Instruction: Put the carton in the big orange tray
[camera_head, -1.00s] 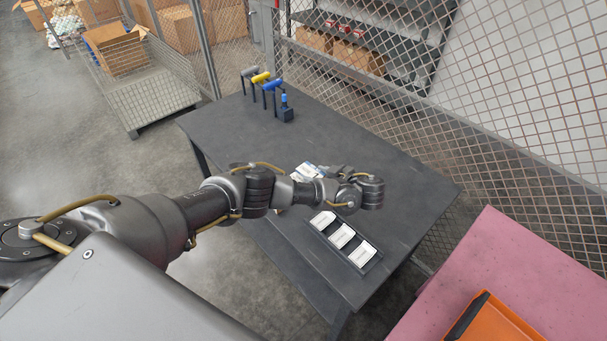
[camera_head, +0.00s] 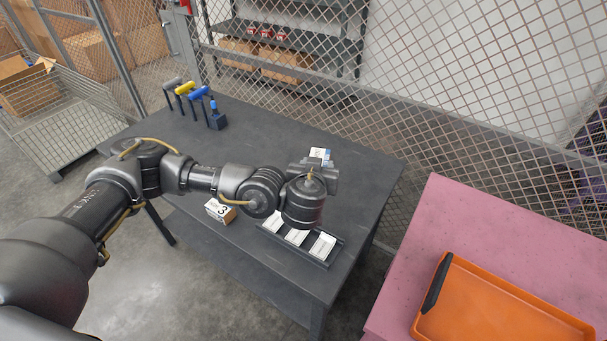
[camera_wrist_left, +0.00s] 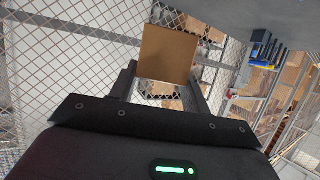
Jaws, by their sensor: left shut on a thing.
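My left arm reaches over the dark table, and my left gripper (camera_head: 318,168) is beyond the dark wrist, partly hidden by it. The gripper is shut on a carton. In the head view only a small white and blue part of the carton (camera_head: 320,154) shows; in the left wrist view its plain brown face (camera_wrist_left: 167,54) sits between the two fingers. The big orange tray (camera_head: 500,298) lies on the pink table at the lower right, cut by the frame edge. Its visible inside is empty, and the carton is apart from it. My right gripper is not in view.
A small box marked 3 (camera_head: 220,211) is on the dark table (camera_head: 255,145) near its front edge. A black holder with white cards (camera_head: 299,239) lies beside it. A gap separates the pink table (camera_head: 450,222). Mesh fencing runs behind.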

